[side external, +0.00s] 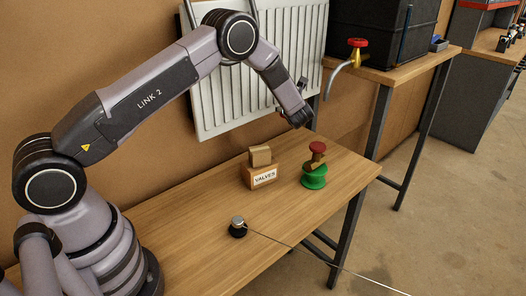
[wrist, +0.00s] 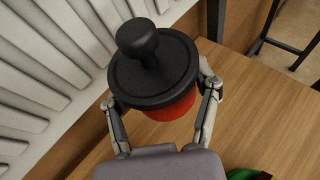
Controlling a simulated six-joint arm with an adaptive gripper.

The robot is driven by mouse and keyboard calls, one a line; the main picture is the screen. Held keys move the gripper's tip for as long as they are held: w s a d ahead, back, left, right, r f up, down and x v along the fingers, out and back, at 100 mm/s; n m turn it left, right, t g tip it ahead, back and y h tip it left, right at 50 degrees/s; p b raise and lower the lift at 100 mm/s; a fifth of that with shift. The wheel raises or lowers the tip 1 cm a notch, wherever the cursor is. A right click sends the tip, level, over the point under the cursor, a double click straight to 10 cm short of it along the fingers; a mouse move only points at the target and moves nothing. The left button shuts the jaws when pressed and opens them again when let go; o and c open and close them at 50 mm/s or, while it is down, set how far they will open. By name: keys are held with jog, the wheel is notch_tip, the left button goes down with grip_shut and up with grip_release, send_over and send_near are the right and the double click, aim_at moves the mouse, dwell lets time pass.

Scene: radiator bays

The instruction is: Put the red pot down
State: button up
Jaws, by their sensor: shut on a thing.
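The red pot (wrist: 172,108) has a broad black lid (wrist: 185,66) with a round black knob. In the wrist view it sits between the two fingers of my gripper (wrist: 160,98), which press on its sides just below the lid. Only a strip of its red wall shows under the lid. In the side view my wrist hangs in front of the radiator, above the far part of the bench (side external: 205,215).
A green piece (side external: 314,181) with a red-topped piece (side external: 317,147) on it stands on the bench near its right end. Left of it is a box labelled VALVES (side external: 264,178). A black, silver-topped item (side external: 238,231) with a thin rod stands nearer. A white radiator (side external: 205,95) backs the bench.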

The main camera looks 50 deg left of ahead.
jog(key=s+d+f, duration=0.2)
jog(key=s+d, duration=0.9)
jog(key=d, duration=0.1)
jog(key=s+d+r+n+g+y, duration=0.1)
jog(key=s+d, duration=0.1)
jog(key=s, duration=0.7)
jog(key=s+d+r, duration=0.2)
jog(key=s, duration=0.8)
send_over(292, 210)
jog(key=f, duration=0.9)
jog(key=s+f, duration=0.1)
jog(key=f, duration=0.4)
jog(key=shift+w+f, duration=0.2)
jog(key=shift+f, duration=0.05)
jog(key=shift+w+f, duration=0.15)
jog(key=shift+f, duration=0.75)
jog(key=shift+w+f, duration=0.15)
jog(key=shift+f, duration=0.75)
jog(key=shift+f, duration=0.1)
